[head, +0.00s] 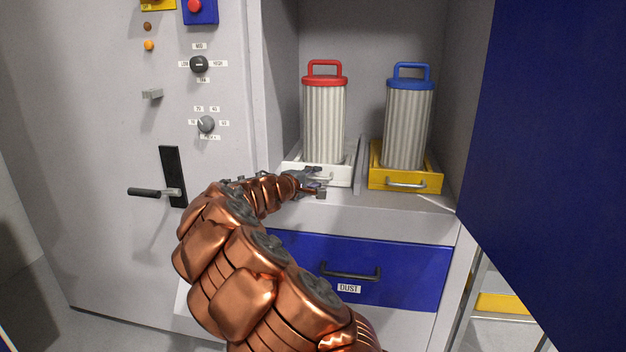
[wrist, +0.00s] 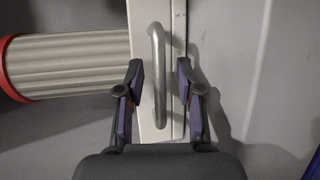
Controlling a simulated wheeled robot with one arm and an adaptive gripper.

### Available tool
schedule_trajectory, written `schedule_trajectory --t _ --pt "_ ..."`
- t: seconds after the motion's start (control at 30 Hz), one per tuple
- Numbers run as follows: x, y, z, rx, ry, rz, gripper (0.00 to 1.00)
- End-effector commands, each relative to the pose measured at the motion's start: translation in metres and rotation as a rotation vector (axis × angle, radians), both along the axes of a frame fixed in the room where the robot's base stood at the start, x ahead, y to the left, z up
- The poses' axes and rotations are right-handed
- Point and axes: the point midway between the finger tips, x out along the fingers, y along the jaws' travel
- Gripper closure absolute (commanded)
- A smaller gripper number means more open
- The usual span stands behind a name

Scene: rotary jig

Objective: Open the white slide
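The white slide (head: 334,178) is a shallow white tray in the cabinet opening, left of the yellow one, with a red-capped ribbed filter (head: 324,122) standing on it. Its silver bar handle (wrist: 157,75) is on its front face. My gripper (head: 318,182) is at this handle. In the wrist view my gripper (wrist: 160,95) is open, one finger on each side of the handle's lower end, with gaps visible. Whether either finger touches the handle I cannot tell. In the head view my gripper partly hides the slide's front and handle.
A yellow slide (head: 436,181) with a blue-capped filter (head: 407,125) stands to the right. A blue drawer (head: 405,280) marked DUST is below. A blue door (head: 555,130) stands open at right. A black lever handle (head: 155,191) and knobs are on the left panel.

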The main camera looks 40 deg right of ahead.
Motion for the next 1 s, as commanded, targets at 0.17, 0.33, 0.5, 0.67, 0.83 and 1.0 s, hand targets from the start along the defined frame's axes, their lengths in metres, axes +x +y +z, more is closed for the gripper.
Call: schedule_trajectory --t 0.17,0.33,0.5,0.67,0.83,1.0 --pt "0.0002 0.0004 0.0000 0.000 0.000 0.001 0.83" --pt "0.0004 0.0005 -0.0001 0.000 0.000 0.001 1.00" --pt "0.0004 0.0006 -0.0001 0.000 0.000 0.001 1.00" --pt "0.0005 0.0006 -0.0002 0.000 0.000 0.001 1.00" --pt "0.0004 0.0008 -0.0002 0.000 0.000 0.001 1.00" --pt "-0.0021 0.0007 -0.0002 0.000 -0.001 -0.002 1.00"
